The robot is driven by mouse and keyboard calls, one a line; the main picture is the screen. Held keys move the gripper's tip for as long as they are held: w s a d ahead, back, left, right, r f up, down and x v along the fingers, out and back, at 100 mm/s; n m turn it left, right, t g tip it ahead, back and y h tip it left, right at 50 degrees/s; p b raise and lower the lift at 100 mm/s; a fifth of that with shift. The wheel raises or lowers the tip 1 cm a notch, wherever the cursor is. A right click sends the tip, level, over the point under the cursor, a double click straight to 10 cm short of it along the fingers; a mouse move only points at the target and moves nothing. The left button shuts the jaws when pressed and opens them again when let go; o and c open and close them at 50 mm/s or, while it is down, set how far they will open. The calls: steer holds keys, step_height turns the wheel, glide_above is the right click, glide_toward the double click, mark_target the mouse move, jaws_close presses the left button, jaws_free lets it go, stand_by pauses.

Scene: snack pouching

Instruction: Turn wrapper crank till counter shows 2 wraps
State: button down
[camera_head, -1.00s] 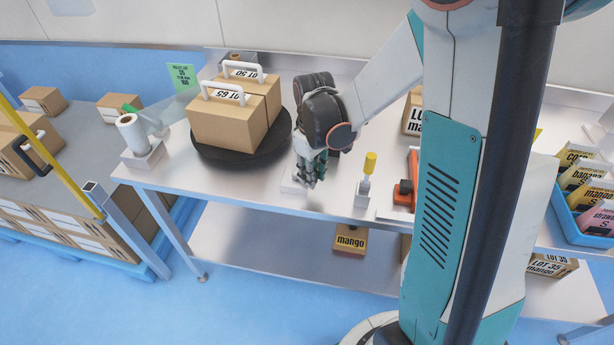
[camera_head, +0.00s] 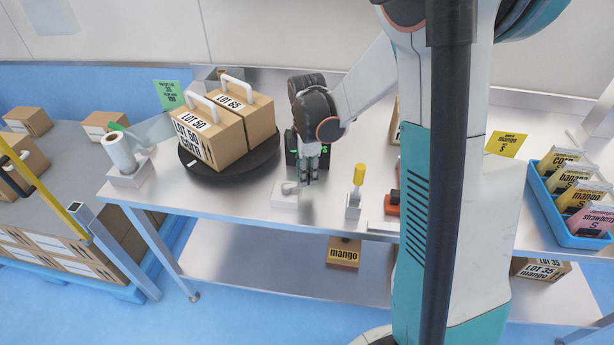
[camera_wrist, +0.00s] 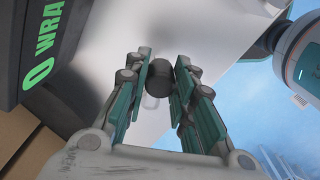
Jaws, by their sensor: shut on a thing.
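My gripper (camera_head: 309,172) is over the bench beside the turntable (camera_head: 245,166). In the wrist view, my gripper (camera_wrist: 160,78) is shut on the dark round crank knob (camera_wrist: 160,82). The crank's pale base (camera_head: 285,196) shows under the gripper; the arm hides much of the crank. The dark counter (camera_head: 291,148) stands behind the gripper, mostly covered. In the wrist view, the counter (camera_wrist: 40,70) shows a green 0 and cut-off letters "WRA". Two handled cartons stand on the turntable: LOT 50 (camera_head: 205,145) in front and LOT 65 (camera_head: 258,119) behind.
A film roll (camera_head: 120,152) stands left of the turntable, its clear film reaching toward the cartons. A yellow-topped lever (camera_head: 357,180) stands right of the crank. A blue pouch bin (camera_head: 570,225) sits at the right. A mango box (camera_head: 343,252) lies on the lower shelf.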

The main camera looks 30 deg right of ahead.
steer(key=shift+w+d+n, duration=0.15)
steer(key=shift+w+n, duration=0.3)
steer(key=shift+n, duration=0.45)
steer(key=c, duration=1.3)
jaws_free()
steer(key=shift+c, duration=0.2)
step_height(320, 180, up, 12)
